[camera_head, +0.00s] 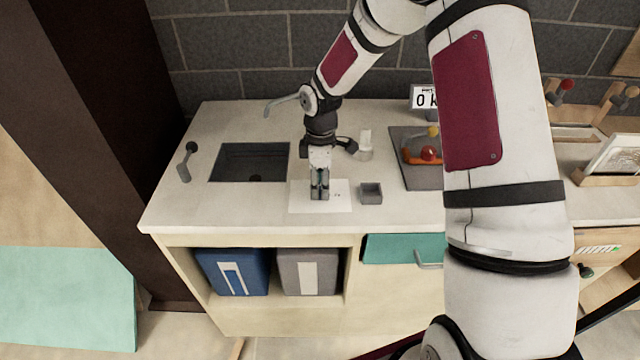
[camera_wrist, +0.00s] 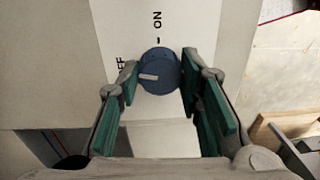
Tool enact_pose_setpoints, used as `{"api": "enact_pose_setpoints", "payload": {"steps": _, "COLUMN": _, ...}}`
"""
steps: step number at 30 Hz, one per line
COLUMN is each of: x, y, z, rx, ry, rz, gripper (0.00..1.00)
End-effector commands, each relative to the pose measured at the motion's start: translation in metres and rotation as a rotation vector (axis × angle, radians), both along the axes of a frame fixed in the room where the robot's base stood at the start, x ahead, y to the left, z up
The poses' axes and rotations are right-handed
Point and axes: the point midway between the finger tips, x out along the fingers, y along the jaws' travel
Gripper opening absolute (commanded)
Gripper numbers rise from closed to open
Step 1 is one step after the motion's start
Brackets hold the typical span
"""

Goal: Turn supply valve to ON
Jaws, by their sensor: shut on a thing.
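The supply valve is a round blue knob (camera_wrist: 160,72) with a white pointer line, seen in the wrist view. It sits on a white label plate (camera_wrist: 185,22). The pointer points left, toward the partly hidden OFF lettering. The ON lettering (camera_wrist: 157,20) with its tick is at the top, beyond the knob. My gripper (camera_wrist: 160,82) has its green pads on either side of the knob and is shut on it. In the head view my gripper (camera_head: 320,190) points down at the white plate (camera_head: 340,198) on the counter and hides the knob.
A sink (camera_head: 250,162) and a grey lever (camera_head: 185,162) are to the left. A small grey box (camera_head: 371,193) stands close to the right, with a clear bottle (camera_head: 365,146) behind it. A dark tray (camera_head: 418,178) with orange and red items is further right.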

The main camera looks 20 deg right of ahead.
Motion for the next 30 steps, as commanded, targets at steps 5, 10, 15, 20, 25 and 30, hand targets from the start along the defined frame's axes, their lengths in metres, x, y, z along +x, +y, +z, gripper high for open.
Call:
{"api": "enact_pose_setpoints", "payload": {"steps": 5, "x": 0.0006, "y": 0.0003, "z": -0.0002, "rx": 0.000, "ry": -0.002, "rz": -0.165, "gripper": 0.05}}
{"api": "enact_pose_setpoints", "payload": {"steps": 10, "x": 0.0000, "y": -0.0001, "z": -0.0002, "rx": -0.001, "ry": -0.002, "rz": -0.327, "gripper": 0.05}}
{"api": "enact_pose_setpoints", "payload": {"steps": 15, "x": -0.0001, "y": -0.0004, "z": -0.0004, "rx": -0.001, "ry": -0.002, "rz": -0.489, "gripper": 0.05}}
{"api": "enact_pose_setpoints", "payload": {"steps": 20, "x": -0.0002, "y": -0.0002, "z": -0.0003, "rx": 0.000, "ry": -0.002, "rz": -0.643, "gripper": 0.05}}
{"api": "enact_pose_setpoints", "payload": {"steps": 25, "x": -0.0008, "y": -0.0003, "z": -0.0004, "rx": 0.000, "ry": -0.002, "rz": -0.803, "gripper": 0.05}}
{"api": "enact_pose_setpoints", "payload": {"steps": 30, "x": -0.0010, "y": -0.0004, "z": -0.0007, "rx": -0.001, "ry": -0.002, "rz": -0.960, "gripper": 0.05}}
